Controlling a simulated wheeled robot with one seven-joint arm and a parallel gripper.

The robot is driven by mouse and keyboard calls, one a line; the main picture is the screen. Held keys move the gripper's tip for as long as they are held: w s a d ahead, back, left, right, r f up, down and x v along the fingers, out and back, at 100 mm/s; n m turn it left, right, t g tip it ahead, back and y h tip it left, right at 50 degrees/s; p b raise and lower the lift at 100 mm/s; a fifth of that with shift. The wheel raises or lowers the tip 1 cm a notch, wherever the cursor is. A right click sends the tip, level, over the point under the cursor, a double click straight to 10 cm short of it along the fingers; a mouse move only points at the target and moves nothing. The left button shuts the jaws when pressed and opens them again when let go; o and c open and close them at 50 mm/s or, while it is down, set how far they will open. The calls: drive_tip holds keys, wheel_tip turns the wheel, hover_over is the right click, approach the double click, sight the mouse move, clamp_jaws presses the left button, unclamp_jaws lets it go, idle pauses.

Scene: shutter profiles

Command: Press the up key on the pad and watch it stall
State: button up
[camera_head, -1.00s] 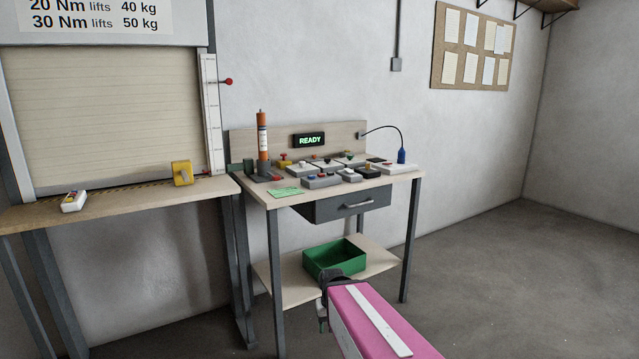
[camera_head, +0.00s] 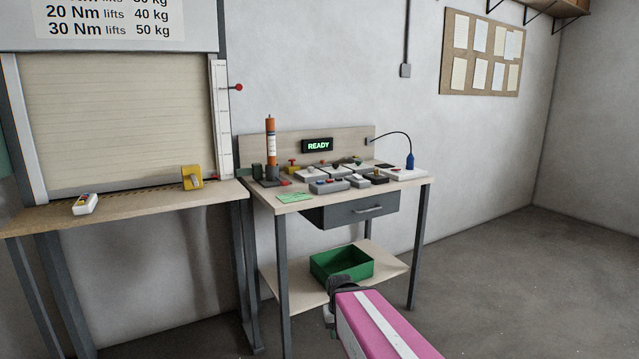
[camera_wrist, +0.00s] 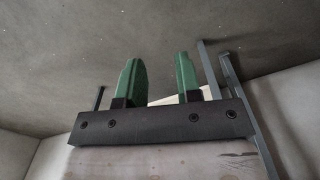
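A small white pad (camera_head: 85,204) with coloured keys lies on the left bench in front of the shutter; its key markings are too small to read. The cream slatted shutter (camera_head: 120,120) covers most of the opening above that bench, its lower edge close to the bench top. My gripper (camera_head: 331,314) is low in front of the right workbench, well apart from the pad and partly hidden by my pink arm. In the wrist view, its two green fingers (camera_wrist: 160,62) stand apart with nothing between them.
A yellow block (camera_head: 192,178) stands on the left bench (camera_head: 130,212), right of the pad. The right workbench (camera_head: 415,183) holds several switch boxes, an orange-topped cylinder (camera_head: 271,140) and a READY display (camera_head: 317,145). A green bin (camera_head: 342,264) sits on its lower shelf. Floor at right is clear.

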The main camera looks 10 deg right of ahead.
clamp_jaws()
idle(1.4)
